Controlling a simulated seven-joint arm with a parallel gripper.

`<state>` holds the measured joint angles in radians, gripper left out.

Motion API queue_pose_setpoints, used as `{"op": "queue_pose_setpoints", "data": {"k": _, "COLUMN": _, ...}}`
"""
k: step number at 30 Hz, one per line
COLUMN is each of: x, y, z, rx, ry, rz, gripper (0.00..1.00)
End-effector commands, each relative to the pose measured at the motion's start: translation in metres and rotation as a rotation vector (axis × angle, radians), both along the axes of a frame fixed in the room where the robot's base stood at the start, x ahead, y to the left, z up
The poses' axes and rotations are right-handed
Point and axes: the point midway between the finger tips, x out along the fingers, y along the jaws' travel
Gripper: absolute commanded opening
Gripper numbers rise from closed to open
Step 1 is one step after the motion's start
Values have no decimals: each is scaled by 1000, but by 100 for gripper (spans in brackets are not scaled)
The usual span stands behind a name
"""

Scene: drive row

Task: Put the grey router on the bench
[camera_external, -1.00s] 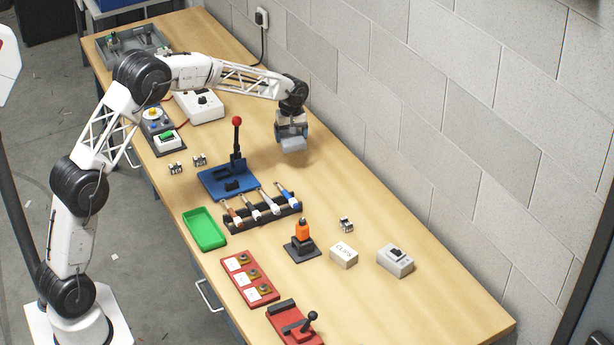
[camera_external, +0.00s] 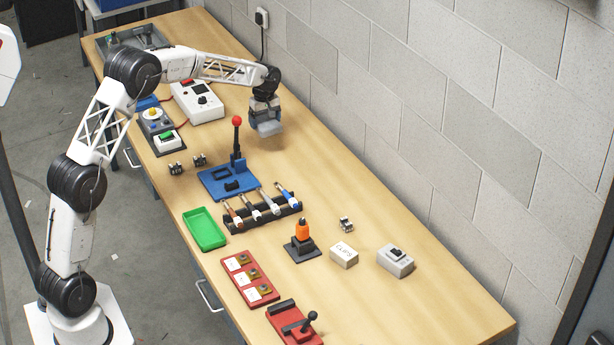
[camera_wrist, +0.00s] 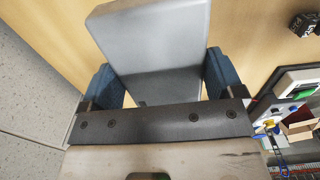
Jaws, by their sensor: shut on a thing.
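The grey router (camera_external: 267,128) is a flat grey block held in my gripper (camera_external: 265,107), on the wall side of the bench (camera_external: 420,300). In the wrist view the router (camera_wrist: 155,45) sits between the two blue fingers of my gripper (camera_wrist: 160,78), which are shut on its sides. It reaches out past the fingertips, and its near end is hidden behind the dark crossbar. The router is over bare wood. I cannot tell whether its lower edge touches the bench or hangs a little above it.
A white box with a dial (camera_external: 200,102) stands left of the router. The block wall (camera_external: 390,110) borders the right. Bare wood lies around the router.

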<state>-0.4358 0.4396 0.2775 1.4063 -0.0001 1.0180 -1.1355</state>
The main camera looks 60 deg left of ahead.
Motion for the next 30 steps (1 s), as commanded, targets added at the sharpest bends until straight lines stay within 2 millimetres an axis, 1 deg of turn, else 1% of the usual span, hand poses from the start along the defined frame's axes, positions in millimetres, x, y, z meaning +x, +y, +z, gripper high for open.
{"op": "queue_pose_setpoints", "data": {"k": 5, "x": 0, "y": 0, "z": -10, "rx": 0, "ry": 0, "rz": 0, "gripper": 56}}
{"op": "queue_pose_setpoints", "data": {"k": 12, "x": 0, "y": 0, "z": -43, "rx": 0, "ry": 0, "rz": 0, "gripper": 56}}
{"op": "queue_pose_setpoints", "data": {"k": 16, "x": 0, "y": 0, "z": -56, "rx": 0, "ry": 1, "rz": 0, "gripper": 56}}
{"op": "queue_pose_setpoints", "data": {"k": 19, "x": 0, "y": 0, "z": -61, "rx": 0, "ry": -1, "rz": 0, "gripper": 56}}
{"op": "queue_pose_setpoints", "data": {"k": 30, "x": 0, "y": 0, "z": -64, "rx": 0, "ry": 0, "rz": -1, "gripper": 56}}
